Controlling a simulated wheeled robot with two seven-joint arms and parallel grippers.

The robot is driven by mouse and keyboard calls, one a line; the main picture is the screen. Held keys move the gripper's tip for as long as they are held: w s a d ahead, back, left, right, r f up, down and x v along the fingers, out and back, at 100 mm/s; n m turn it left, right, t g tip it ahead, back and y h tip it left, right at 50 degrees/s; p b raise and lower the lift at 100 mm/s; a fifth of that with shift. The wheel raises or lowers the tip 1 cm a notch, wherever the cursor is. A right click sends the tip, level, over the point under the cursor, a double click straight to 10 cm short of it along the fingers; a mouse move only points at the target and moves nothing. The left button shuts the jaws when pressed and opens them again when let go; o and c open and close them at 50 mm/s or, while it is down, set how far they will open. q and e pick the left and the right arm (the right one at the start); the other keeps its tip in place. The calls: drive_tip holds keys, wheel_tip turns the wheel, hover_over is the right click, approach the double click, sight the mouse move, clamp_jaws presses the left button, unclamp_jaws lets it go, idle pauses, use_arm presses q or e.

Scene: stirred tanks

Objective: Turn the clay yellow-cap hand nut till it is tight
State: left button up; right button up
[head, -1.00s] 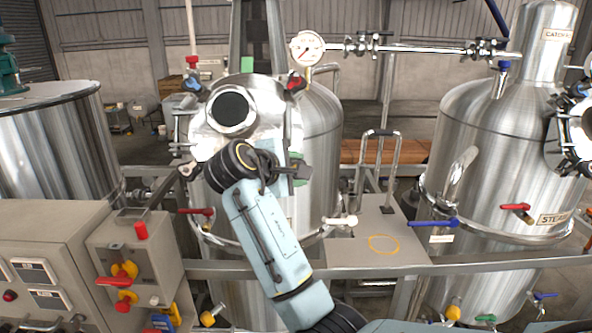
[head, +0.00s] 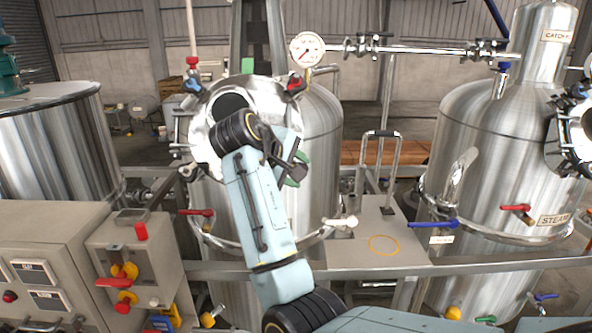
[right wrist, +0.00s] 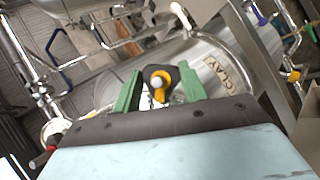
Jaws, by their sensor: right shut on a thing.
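The clay tank (head: 322,125) is the steel tank in the middle of the head view, with a round hatch that has a dark window (head: 232,101). Its CLAY label (right wrist: 222,74) shows in the right wrist view. The yellow-cap hand nut (right wrist: 160,78) is dark with a yellow cap around a pale stud end, and sits between my green fingers in the right wrist view. My right gripper (head: 294,174) is shut on it at the lower right of the hatch. In the head view my arm and gripper hide the nut. My left gripper is out of view.
A blue-cap nut (head: 192,87) and a red-cap nut (head: 294,85) stand at the hatch's upper edge. A pressure gauge (head: 307,47) and pipe are above. A steel rail (head: 400,264) crosses in front. A control box (head: 132,262) is at lower left.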

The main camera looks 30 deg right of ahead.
drive_tip(key=o, duration=1)
drive_tip(key=b+v, duration=0.2)
drive_tip(key=v, duration=1.1)
drive_tip(key=shift+a+r, duration=0.15)
